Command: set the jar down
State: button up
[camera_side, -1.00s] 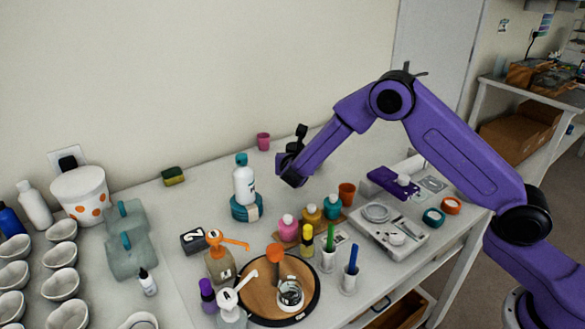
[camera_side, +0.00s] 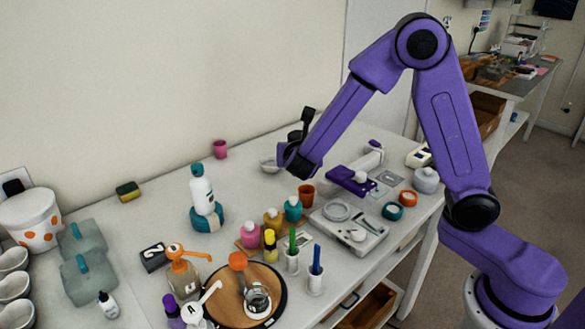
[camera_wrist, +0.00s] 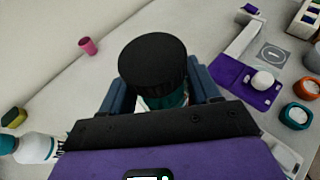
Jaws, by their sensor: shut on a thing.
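My gripper (camera_wrist: 158,82) is shut on a jar with a wide black lid (camera_wrist: 152,62); its two blue-grey fingers stand on either side. Below the lid a strip of the jar's teal-green and pale body shows; the rest is hidden behind my wrist. In the side view my gripper (camera_side: 290,155) is over the back of the bench, and I cannot clearly make out the jar there. I cannot tell whether the jar's base touches the bench (camera_wrist: 75,100).
A pink cup (camera_side: 220,149) and a pale dish (camera_side: 268,165) are at the back. A white bottle (camera_side: 202,194) in a teal ring stands left of my gripper. An orange-brown cup (camera_side: 306,195), a purple device (camera_side: 352,181) and a scale (camera_side: 348,228) are in front and right.

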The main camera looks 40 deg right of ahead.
jog(key=s+d+m+g+h, duration=0.4)
jog(key=s+d+m+g, duration=0.1)
jog(key=d, duration=0.4)
jog(key=w+d+f, duration=0.1)
jog(key=w+f, duration=0.2)
jog(key=w, duration=0.1)
jog(key=w+f, duration=0.3)
jog(key=w, duration=0.2)
jog(key=w+d+f, duration=0.1)
jog(key=w+f, duration=0.2)
jog(key=w, duration=0.1)
jog(key=shift+w+d+f, duration=0.15)
jog(key=shift+d, duration=0.15)
jog(key=shift+w+f+y, duration=0.15)
jog(key=shift+f+y, duration=0.15)
jog(key=shift+f, duration=1.4)
jog(key=shift+f, duration=0.2)
jog(key=o, duration=1.1)
jog(key=shift+r, duration=0.1)
